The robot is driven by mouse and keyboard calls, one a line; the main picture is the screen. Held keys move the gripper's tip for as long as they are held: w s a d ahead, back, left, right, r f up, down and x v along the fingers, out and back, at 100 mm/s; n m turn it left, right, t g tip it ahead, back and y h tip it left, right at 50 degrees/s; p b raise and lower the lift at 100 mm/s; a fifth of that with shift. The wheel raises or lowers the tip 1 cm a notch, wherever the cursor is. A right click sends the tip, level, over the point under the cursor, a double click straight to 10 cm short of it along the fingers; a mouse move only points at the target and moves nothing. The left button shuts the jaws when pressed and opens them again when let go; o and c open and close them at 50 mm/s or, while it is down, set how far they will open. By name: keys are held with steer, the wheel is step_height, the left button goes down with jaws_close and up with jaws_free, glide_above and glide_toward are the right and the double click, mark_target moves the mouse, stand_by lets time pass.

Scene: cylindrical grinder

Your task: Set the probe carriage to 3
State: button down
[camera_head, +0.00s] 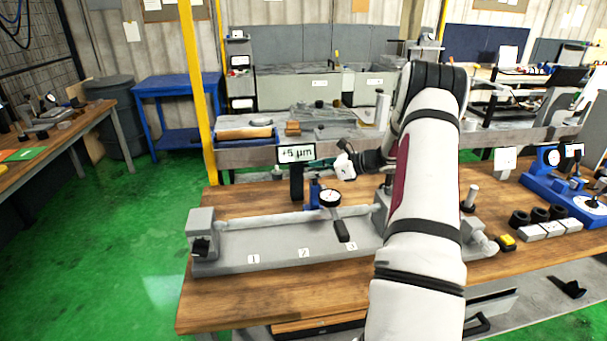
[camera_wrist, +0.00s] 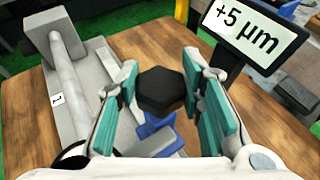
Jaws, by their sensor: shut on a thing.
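The probe carriage (camera_head: 315,196) is a blue block on the long grey bed (camera_head: 275,246), with a round dial gauge (camera_head: 330,198) and a black piece (camera_head: 342,231) slanting toward the front. Number plates 1 (camera_head: 254,259), 2 (camera_head: 304,252) and 3 (camera_head: 352,246) line the bed's front. The black piece ends just left of and behind plate 3. In the wrist view, my gripper (camera_wrist: 160,92) is shut on a black knob (camera_wrist: 162,88) between its teal pads, with blue carriage parts below. In the head view my fingertips are not clear.
A display reading +5 µm (camera_head: 296,153) stands on a black post beside the carriage. A long bar (camera_head: 265,220) runs above the bed from the left end block (camera_head: 201,233). Black cylinders (camera_head: 538,214) and blue gauges stand at right. The wooden front strip is clear.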

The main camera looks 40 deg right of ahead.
steer(key=shift+d, duration=0.1)
steer(key=c, duration=1.1)
jaws_free()
steer(key=shift+s, duration=0.1)
steer(key=shift+o, duration=0.2)
steer(key=v, duration=0.7)
steer(key=shift+s+d, duration=0.15)
steer(key=shift+s, duration=0.05)
steer(key=shift+r, duration=0.1)
